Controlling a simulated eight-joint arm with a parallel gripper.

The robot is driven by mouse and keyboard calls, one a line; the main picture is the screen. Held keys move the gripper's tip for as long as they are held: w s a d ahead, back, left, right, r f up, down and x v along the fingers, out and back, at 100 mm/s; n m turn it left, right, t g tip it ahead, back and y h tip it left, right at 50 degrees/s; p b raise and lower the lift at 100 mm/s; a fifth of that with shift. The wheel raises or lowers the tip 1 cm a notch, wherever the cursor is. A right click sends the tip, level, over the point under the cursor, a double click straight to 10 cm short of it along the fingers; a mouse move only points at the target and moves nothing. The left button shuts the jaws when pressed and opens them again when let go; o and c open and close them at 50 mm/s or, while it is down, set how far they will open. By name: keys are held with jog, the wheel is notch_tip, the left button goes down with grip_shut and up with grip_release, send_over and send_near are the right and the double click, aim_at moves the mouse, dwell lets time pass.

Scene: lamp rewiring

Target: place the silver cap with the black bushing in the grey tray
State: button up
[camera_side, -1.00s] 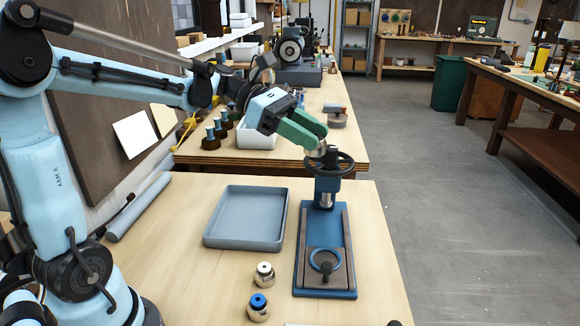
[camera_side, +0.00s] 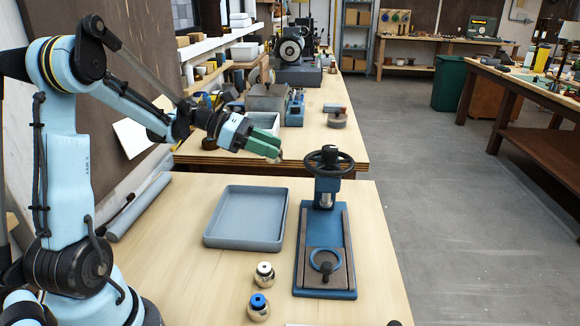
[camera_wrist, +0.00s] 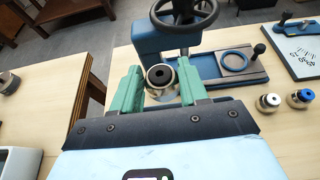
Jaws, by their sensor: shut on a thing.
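My gripper (camera_side: 277,155) is shut on a silver cap with a black bushing (camera_wrist: 162,81). In the wrist view the cap sits between the tips of the green fingers (camera_wrist: 160,74), its dark centre facing the camera. In the side view the fingers largely hide it. The grey tray (camera_side: 245,241) lies empty on the near wooden table. My gripper is in the air above and behind the tray's far right corner, to the left of the press handwheel.
A blue press (camera_side: 324,245) with a black handwheel (camera_side: 329,163) stands right of the tray. A silver cap with a pale top (camera_side: 264,275) and one with a blue top (camera_side: 258,307) stand in front of the tray. Another bench (camera_side: 300,140) lies behind.

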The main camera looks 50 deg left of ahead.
aim_at(270, 213)
notch_tip(270, 213, down, 16)
jog(key=shift+r, duration=0.2)
dwell(0.5)
jog(key=shift+f, duration=0.1)
jog(key=o, duration=1.1)
jog(key=shift+o, duration=0.2)
